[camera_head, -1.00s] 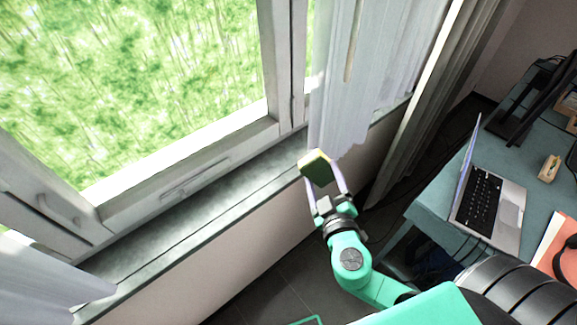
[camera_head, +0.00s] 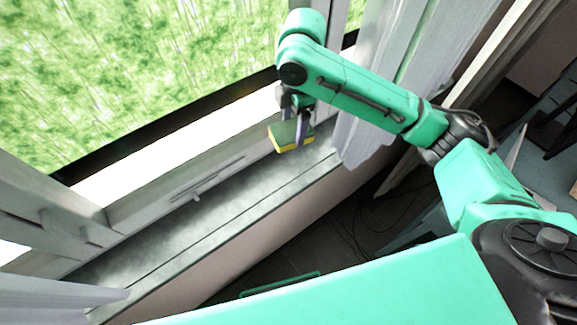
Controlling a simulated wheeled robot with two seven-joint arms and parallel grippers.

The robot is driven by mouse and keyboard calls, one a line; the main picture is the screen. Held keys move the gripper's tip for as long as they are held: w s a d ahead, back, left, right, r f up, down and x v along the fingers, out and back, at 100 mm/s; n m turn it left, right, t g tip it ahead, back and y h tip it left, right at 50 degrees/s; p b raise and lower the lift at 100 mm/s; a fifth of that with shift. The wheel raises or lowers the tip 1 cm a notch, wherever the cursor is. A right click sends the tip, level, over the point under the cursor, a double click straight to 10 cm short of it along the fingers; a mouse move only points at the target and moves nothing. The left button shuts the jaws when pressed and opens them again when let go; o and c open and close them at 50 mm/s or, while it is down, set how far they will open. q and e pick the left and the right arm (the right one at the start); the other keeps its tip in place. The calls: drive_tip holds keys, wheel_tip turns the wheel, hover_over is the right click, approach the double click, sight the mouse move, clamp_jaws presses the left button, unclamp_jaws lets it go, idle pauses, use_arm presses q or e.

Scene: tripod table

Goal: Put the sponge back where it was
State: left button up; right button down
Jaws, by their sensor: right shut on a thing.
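The sponge (camera_head: 284,136), green on top with a yellow lower layer, is at the window, over the right part of the grey windowsill (camera_head: 215,213). My right gripper (camera_head: 298,128) points down and is shut on the sponge. I cannot tell whether the sponge touches the sill or hangs just above it. The right arm reaches in from the right and hides part of the window frame. My left gripper is not in view.
The window frame (camera_head: 150,200) with its handle (camera_head: 197,196) stands behind the sill. A pale curtain (camera_head: 365,135) hangs close to the right of the sponge. The middle and left of the sill are clear. A desk (camera_head: 560,150) is at the far right.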

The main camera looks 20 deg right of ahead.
drive_tip(key=shift+s+a+r+n+h, duration=0.15)
drive_tip(key=shift+s+r+n+h, duration=0.2)
drive_tip(key=shift+r+n, duration=0.4)
drive_tip(key=shift+s+f+n, duration=0.2)
drive_tip(key=shift+s+n, duration=0.1)
drive_tip(key=shift+n, duration=0.05)
drive_tip(key=f, duration=0.6)
drive_tip(key=f+p, duration=0.1)
drive_tip(key=f, duration=0.6)
drive_tip(key=f+p, duration=0.1)
drive_tip(key=f, duration=0.5)
drive_tip(key=shift+s+f, duration=0.15)
drive_tip(key=shift+s, duration=0.2)
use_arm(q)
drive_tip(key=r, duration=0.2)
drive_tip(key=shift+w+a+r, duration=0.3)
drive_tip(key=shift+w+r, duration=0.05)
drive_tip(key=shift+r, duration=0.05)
use_arm(e)
unclamp_jaws()
drive_tip(key=shift+w, duration=0.1)
use_arm(q)
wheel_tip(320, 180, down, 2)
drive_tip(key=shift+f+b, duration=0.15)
drive_tip(key=shift+b, duration=0.75)
use_arm(e)
wheel_tip(320, 180, up, 12)
